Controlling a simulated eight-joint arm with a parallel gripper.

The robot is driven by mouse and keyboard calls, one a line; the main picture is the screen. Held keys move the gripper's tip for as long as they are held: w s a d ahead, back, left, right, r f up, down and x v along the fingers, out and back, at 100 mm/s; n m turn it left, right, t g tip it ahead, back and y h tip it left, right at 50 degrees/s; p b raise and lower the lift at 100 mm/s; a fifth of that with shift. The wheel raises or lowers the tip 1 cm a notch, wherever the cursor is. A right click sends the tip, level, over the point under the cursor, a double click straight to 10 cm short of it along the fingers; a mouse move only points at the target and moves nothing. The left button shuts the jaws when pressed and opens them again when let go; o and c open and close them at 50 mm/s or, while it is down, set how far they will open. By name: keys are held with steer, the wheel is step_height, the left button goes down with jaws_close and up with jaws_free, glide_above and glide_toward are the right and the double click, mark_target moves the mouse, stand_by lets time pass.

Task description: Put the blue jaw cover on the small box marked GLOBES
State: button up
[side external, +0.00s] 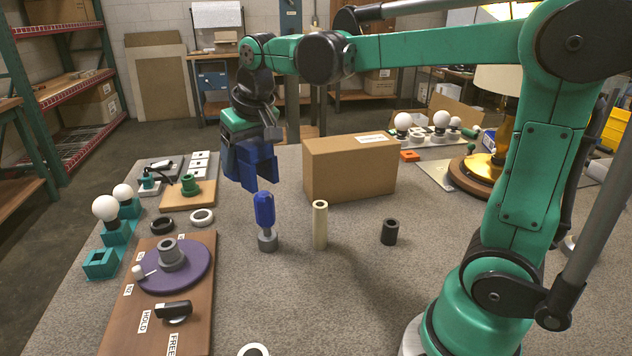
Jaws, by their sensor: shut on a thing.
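My gripper (252,180) is up in the air, left of the cardboard box and above the table. A dark blue, blocky piece, which I take for the blue jaw cover (246,158), is at its jaws and hides most of the fingers. The gripper is shut on it. A plain brown cardboard box (348,170) stands on the table to the right, apart from the gripper. It has a white label on top, too small to read, so I cannot tell whether it says GLOBES.
A blue piece on a grey base (265,210) stands below the gripper, beside a cream tube (320,225) and a short black cylinder (389,232). A wooden board with a purple disc (190,278) is at front left. White globes (403,121) stand behind the box. The front middle is mostly clear.

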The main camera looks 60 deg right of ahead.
steer(key=w+d+r+m+g+h, duration=0.1)
steer(key=d+r+m, duration=0.1)
steer(key=d+m, duration=0.35)
steer(key=w+d+r+m+g+h, duration=0.1)
steer(key=d+r+m, duration=0.1)
steer(key=d, duration=0.7)
steer(key=m+g+h, duration=0.2)
steer(key=m, duration=0.6)
glide_above(356, 138)
steer(key=a, duration=0.1)
steer(key=shift+a+f, duration=0.15)
steer(key=shift+f, duration=1.6)
steer(key=shift+a+f, duration=0.1)
steer(key=shift+f, duration=1.65)
steer(key=shift+f, duration=0.2)
steer(key=o, duration=1.3)
